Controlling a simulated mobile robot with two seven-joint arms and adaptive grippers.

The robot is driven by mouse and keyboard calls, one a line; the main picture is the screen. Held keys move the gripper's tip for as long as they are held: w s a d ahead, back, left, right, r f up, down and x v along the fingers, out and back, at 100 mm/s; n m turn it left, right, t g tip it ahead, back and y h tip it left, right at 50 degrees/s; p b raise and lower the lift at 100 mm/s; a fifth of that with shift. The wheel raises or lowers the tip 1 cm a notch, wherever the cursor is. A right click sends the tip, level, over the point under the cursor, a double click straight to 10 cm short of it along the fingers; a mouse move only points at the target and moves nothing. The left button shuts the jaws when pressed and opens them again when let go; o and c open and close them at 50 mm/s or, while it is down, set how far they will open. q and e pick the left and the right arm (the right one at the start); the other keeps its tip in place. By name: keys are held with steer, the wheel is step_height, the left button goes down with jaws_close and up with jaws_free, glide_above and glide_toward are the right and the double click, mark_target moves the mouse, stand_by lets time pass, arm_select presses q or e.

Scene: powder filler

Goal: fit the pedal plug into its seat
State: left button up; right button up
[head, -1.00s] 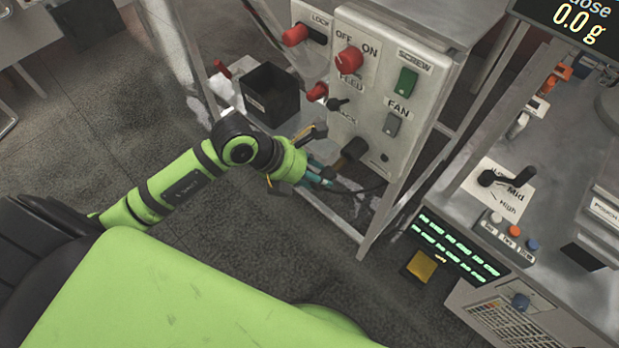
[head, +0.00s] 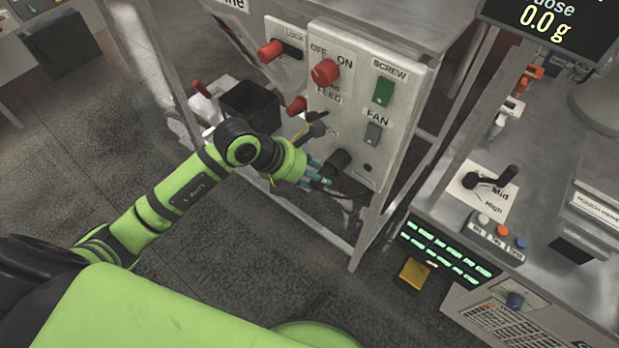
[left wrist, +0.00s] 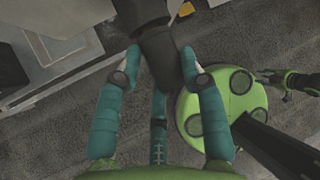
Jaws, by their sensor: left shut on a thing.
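My left gripper (head: 326,178), with teal fingers, is at the lower left of the grey control panel (head: 352,112). In the left wrist view its fingers (left wrist: 158,78) are closed around a dark, stubby cylindrical piece (left wrist: 160,58), which I take to be the pedal plug. A wider dark part continues beyond it at the top of that view. In the head view a black round piece (head: 338,160) lies between the fingertips and the panel face. I cannot tell whether the plug is in its seat or just in front of it.
The panel carries red knobs (head: 325,72), a green switch (head: 384,91) and a grey switch (head: 373,133). A black bin (head: 250,106) stands behind my left arm. A metal frame leg (head: 372,225) is right of the gripper. A yellow pedal (head: 414,273) lies farther right.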

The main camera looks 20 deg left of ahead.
arm_select(q)
steer(key=shift+w+d, duration=0.15)
steer(key=shift+w, duration=0.2)
stand_by(0.6)
steer(key=o, duration=1.2)
steer(key=shift+o, duration=0.2)
